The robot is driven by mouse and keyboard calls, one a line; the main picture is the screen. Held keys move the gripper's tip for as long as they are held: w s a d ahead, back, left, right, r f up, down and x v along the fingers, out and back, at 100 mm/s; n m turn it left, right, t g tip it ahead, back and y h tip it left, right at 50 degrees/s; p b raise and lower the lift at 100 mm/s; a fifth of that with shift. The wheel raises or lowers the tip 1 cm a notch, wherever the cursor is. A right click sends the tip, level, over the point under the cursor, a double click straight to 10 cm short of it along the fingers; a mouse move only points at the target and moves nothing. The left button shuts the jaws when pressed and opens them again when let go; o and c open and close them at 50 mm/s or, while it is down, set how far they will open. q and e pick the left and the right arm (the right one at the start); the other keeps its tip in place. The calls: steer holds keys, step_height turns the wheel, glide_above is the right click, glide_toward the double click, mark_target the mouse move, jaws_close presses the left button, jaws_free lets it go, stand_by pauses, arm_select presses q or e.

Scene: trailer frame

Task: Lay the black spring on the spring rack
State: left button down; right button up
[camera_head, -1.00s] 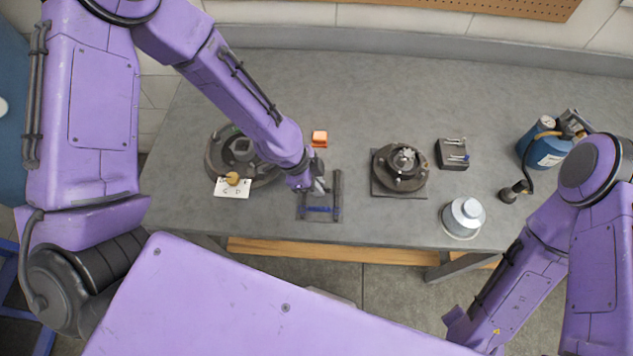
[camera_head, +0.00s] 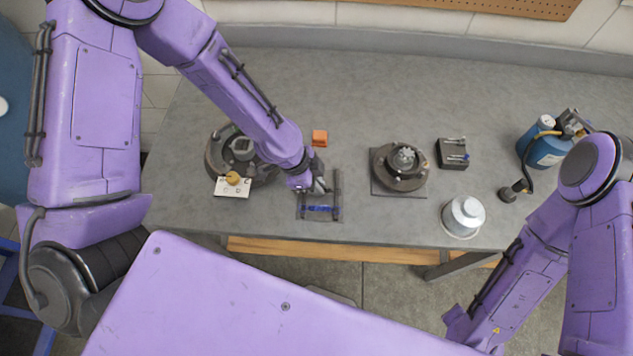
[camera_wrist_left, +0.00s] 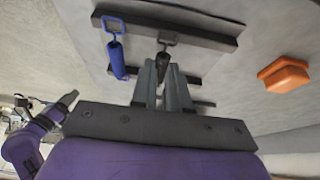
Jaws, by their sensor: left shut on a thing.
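My left gripper (camera_head: 318,184) is over the spring rack (camera_head: 338,190), a flat plate with dark bars near the bench's front edge. In the left wrist view its two fingers (camera_wrist_left: 164,92) are shut on the black spring (camera_wrist_left: 164,60), whose hooked end lies at the rack's upper bar (camera_wrist_left: 205,36). I cannot tell whether the spring rests on the bars or hangs just above. The fingers hide its near end. A blue spring (camera_wrist_left: 116,58) lies across the rack beside it, and also shows in the head view (camera_head: 320,209). My right arm's tip (camera_wrist_left: 67,101) shows small at the left.
An orange block (camera_head: 320,138) sits behind the rack. A drum-brake assembly (camera_head: 213,158) with a white card (camera_head: 232,189) is left. A hub on a plate (camera_head: 400,168), a black box (camera_head: 452,153), a metal canister (camera_head: 463,216) and a blue bottle (camera_head: 546,150) stand right.

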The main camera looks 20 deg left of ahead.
arm_select(q)
steer(key=c, duration=1.1)
jaws_free()
steer(key=shift+c, duration=1.4)
step_height(320, 180, up, 2)
steer(key=shift+r+p, duration=0.25)
steer(key=shift+p, duration=1)
steer(key=shift+r+p, duration=0.5)
steer(key=shift+r, duration=1.75)
